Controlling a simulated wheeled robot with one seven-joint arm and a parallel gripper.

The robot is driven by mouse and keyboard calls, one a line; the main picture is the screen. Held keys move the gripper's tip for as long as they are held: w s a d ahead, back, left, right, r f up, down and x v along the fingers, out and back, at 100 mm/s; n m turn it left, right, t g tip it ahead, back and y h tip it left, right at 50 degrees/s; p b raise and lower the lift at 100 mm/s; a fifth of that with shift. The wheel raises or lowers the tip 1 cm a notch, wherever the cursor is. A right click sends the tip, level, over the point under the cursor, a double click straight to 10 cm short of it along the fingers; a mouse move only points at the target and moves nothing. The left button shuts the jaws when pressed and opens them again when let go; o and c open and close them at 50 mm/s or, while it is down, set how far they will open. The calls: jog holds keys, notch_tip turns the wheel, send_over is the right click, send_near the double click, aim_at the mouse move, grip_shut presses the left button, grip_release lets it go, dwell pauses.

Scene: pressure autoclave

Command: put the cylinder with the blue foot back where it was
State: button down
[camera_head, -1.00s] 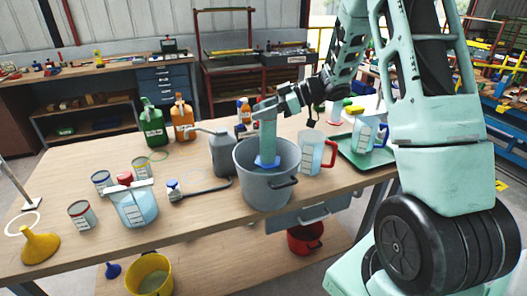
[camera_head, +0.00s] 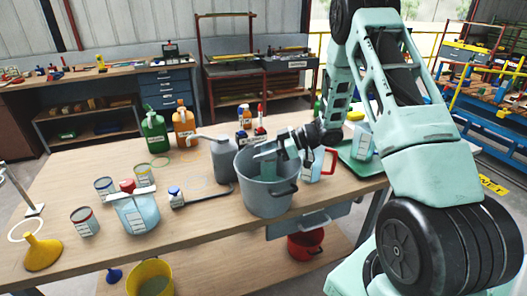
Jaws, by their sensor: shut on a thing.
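My gripper (camera_head: 276,149) is over the mouth of the grey bucket (camera_head: 267,196) on the table. It is shut on the green-tinted cylinder (camera_head: 267,167), whose visible part is inside the bucket's rim. The blue foot is hidden now, and I cannot tell whether the cylinder touches the bucket or how much it tilts.
The red-handled jug (camera_head: 314,170) stands close right of the bucket, and a grey can (camera_head: 222,161) close left. A green tray (camera_head: 360,166) with a blue-handled jug is behind my arm. Bottles stand behind; the table's front left holds a large jug (camera_head: 136,212) and yellow funnel (camera_head: 42,254).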

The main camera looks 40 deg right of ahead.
jog(key=shift+f, duration=0.1)
jog(key=shift+f, duration=0.1)
jog(key=c, duration=0.8)
grip_release()
jog(key=shift+o, duration=0.2)
